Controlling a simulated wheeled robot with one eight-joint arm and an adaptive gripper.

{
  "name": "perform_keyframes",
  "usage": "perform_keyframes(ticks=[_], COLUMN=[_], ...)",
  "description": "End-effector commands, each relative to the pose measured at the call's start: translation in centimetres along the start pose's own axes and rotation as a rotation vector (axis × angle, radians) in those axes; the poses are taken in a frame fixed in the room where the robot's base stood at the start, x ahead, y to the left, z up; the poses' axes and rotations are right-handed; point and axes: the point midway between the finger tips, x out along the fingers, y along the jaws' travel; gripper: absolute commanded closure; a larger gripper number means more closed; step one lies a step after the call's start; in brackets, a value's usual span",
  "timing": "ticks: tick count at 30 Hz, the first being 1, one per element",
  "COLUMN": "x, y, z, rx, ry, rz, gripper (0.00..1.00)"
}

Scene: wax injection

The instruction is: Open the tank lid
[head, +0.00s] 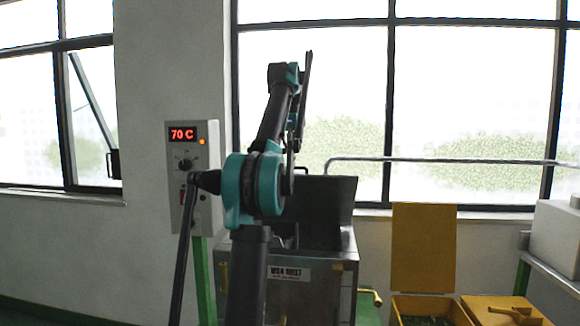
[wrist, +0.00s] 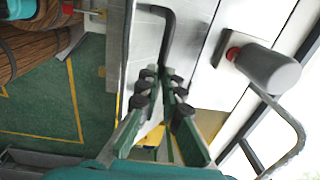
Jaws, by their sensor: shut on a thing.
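The wax melt tank (head: 310,290) is a grey metal box with a white label, partly hidden behind my arm. Its dark lid (head: 335,200) stands raised at the back of the tank, above a dark opening. In the wrist view, a dark bent bar handle (wrist: 168,30) runs along a pale metal panel. My gripper (wrist: 164,78) is shut on the lower end of this handle, with a finger on each side. In the head view, the gripper's tips and the handle are hard to make out behind the arm.
A control box (head: 193,165) reading 70 C is on the left. A yellow open bin (head: 425,250) stands at the right, beside a white box (head: 556,235) on a rack. A grey pipe (head: 450,160) runs behind the tank. In the wrist view, a grey cylinder (wrist: 270,68) is near the gripper.

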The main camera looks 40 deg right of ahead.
Motion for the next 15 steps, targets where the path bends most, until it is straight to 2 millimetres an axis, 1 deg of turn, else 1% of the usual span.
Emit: perform_keyframes(ticks=[1,8,15], x=[0.7,0.0,-0.3], y=[-1.7,-2.7,-3.2], z=[0.0,0.0,0.0], rx=[-0.001,-0.001,-0.001], ry=[-0.001,-0.001,-0.001], rz=[-0.020,-0.020,-0.020], gripper=[1.00,1.00,1.00])
